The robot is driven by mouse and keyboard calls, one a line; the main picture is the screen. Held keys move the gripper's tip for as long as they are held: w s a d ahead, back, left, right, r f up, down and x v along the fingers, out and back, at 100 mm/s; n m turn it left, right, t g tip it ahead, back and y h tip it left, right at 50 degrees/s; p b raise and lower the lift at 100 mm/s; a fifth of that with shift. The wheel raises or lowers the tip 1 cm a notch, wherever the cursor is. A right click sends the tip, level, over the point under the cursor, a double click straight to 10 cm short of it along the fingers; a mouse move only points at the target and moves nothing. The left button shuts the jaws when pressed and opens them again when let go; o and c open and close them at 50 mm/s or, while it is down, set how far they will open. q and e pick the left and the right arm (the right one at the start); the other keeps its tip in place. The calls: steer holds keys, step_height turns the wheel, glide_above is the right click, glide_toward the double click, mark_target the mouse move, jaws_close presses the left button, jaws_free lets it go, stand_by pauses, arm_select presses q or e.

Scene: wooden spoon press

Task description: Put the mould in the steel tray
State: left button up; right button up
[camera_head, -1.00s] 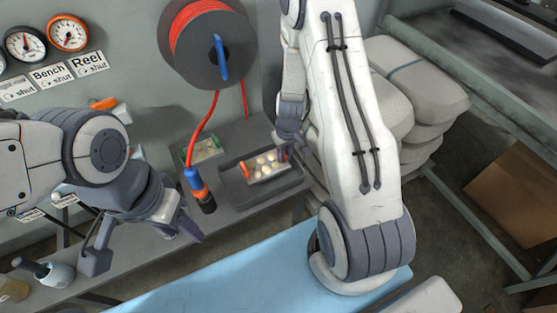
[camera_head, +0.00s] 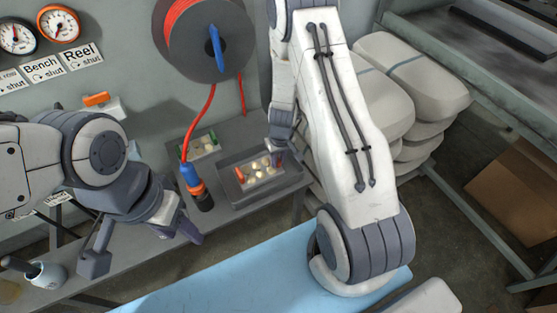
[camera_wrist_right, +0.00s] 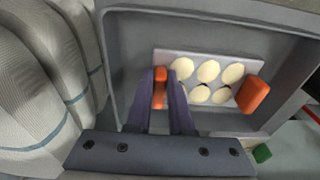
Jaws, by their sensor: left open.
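The mould (camera_head: 264,171) is a pale plate with several cream oval pieces and an orange grip at each end. It lies level inside the dark grey steel tray (camera_head: 236,205), within its walls; I cannot tell whether it touches the floor. The wrist view shows the mould (camera_wrist_right: 207,101) in the tray (camera_wrist_right: 125,60). My right gripper (camera_head: 277,158) is at the mould's right end. In the wrist view its fingers (camera_wrist_right: 160,75) close on the near orange grip from both sides. My left gripper (camera_head: 182,235) is open and empty, left of the tray, over the bench front.
A green-ended mould (camera_head: 201,146) sits behind the tray. A blue and orange hose nozzle (camera_head: 195,185) stands left of the tray, below the hose reel (camera_head: 205,40). Stacked sacks (camera_head: 400,100) stand right of my right arm. A cup (camera_head: 45,273) stands at the left.

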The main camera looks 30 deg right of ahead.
steer(key=o, duration=0.4)
steer(key=shift+r, duration=0.1)
steer(key=shift+r+p, duration=0.35)
steer(key=shift+p, duration=0.1)
step_height(320, 180, up, 10)
steer(key=s+p, duration=0.1)
steer(key=p, duration=0.4)
step_height(320, 180, up, 7)
steer(key=n, duration=0.1)
glide_above(263, 179)
steer(key=s+a+r+n, duration=0.3)
steer(key=s+a+r, duration=0.4)
steer(key=a+r, duration=0.15)
steer(key=s+a+r+n, duration=0.1)
steer(key=s+r, duration=0.1)
steer(key=s, duration=0.2)
steer(key=s+a+r+n, duration=0.1)
steer(key=s+a+r, duration=0.1)
steer(key=s, duration=0.3)
steer(key=s+a+r+g+y, duration=0.1)
steer(key=s+r, duration=0.1)
steer(key=s, duration=0.3)
steer(key=shift+a+n+b, duration=0.2)
steer(key=shift+n+b, duration=0.15)
steer(key=shift+n, duration=0.05)
